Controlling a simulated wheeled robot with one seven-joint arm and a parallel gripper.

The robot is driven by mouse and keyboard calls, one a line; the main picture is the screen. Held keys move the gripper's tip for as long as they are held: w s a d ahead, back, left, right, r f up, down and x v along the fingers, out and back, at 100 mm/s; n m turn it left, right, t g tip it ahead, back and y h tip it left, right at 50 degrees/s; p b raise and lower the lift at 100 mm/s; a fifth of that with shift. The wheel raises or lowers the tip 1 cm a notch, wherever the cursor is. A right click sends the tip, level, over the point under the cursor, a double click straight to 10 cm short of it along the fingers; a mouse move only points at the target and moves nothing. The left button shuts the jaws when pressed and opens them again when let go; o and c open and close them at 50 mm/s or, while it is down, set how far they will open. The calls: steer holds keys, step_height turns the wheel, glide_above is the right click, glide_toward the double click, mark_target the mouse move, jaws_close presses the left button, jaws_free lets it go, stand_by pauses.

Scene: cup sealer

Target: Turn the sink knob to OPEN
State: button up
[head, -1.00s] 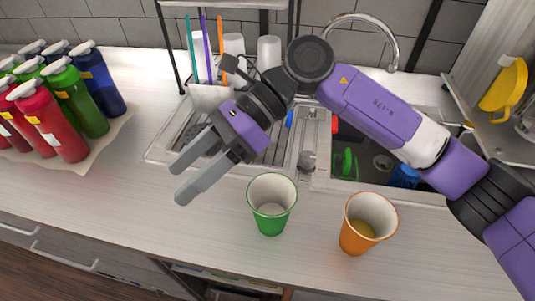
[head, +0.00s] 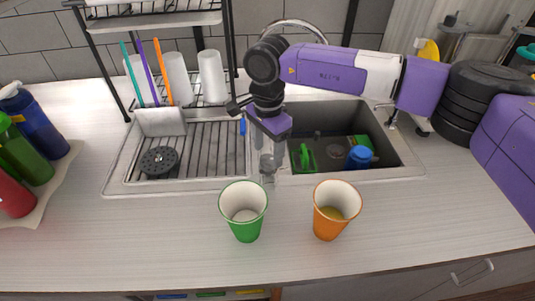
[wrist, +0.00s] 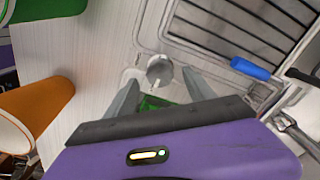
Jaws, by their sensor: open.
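The sink knob (head: 268,167) is a small grey knob on the front rim of the sink, between the drainer and the basin. In the wrist view the knob (wrist: 160,68) is round and grey with a short pale pointer. No OPEN label is legible. My gripper (head: 271,152) is over the sink's middle, fingers pointing down close to the knob. In the wrist view my gripper (wrist: 160,79) is open, and the knob appears between its fingertips. I cannot tell whether either finger touches it.
A green cup (head: 245,222) and an orange cup (head: 327,222) stand on the counter in front of the sink. The sink basin (head: 400,150) holds a green item and a blue item. A dish rack (head: 160,20) stands behind the drainer. Bottles (head: 35,120) stand at the left.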

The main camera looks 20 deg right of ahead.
mark_target(268, 164)
steer(key=shift+f, duration=1.4)
jaws_close()
steer(key=c, duration=1.4)
jaws_free()
